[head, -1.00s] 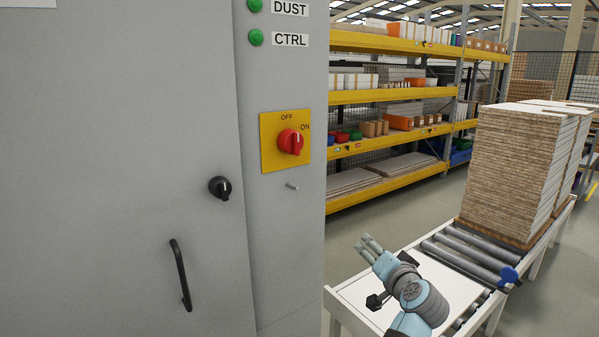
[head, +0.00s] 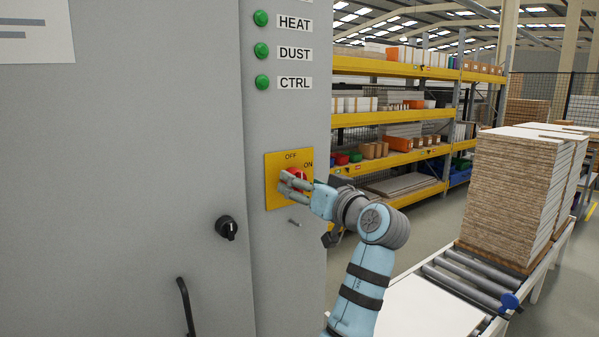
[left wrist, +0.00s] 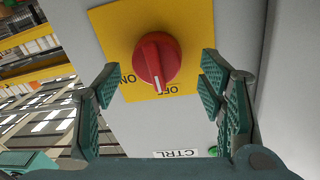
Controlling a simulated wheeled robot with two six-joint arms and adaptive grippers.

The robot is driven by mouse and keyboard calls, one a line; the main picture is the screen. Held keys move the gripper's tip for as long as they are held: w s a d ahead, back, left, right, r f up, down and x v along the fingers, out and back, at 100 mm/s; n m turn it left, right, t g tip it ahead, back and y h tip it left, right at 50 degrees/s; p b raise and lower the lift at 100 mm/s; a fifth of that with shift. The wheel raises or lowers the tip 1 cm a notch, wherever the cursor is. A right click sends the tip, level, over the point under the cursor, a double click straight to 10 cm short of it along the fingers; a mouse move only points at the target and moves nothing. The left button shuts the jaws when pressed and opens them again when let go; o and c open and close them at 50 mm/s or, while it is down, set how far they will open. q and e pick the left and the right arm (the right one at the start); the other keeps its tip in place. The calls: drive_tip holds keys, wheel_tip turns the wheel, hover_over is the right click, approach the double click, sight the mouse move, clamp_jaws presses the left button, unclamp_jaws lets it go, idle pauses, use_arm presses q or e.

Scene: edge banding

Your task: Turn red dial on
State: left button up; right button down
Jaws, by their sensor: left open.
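The red dial (head: 294,173) sits on a yellow plate (head: 275,195) on the grey cabinet, with OFF and ON printed above it. In the left wrist view the red dial (left wrist: 157,59) appears upside down, its white mark pointing nearly at the OFF label and to one side of ON. My left gripper (head: 284,184) is in front of the plate and partly hides the dial in the head view. In the left wrist view my left gripper (left wrist: 157,83) is open, one finger on each side of the dial, with visible gaps. My right gripper is not in view.
A black knob (head: 227,228) and a black handle (head: 186,306) are on the cabinet door. A small metal peg (head: 294,222) sticks out below the plate. Green lamps (head: 262,82) are above. A roller conveyor (head: 470,285) with stacked boards (head: 515,195) stands right.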

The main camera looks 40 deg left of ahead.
use_arm(q)
drive_tip(key=x, duration=0.2)
drive_tip(key=shift+w+a, duration=0.25)
drive_tip(key=shift+s+d, duration=0.1)
drive_tip(key=shift+c, duration=1)
drive_tip(key=c, duration=1)
drive_tip(key=shift+o, duration=0.2)
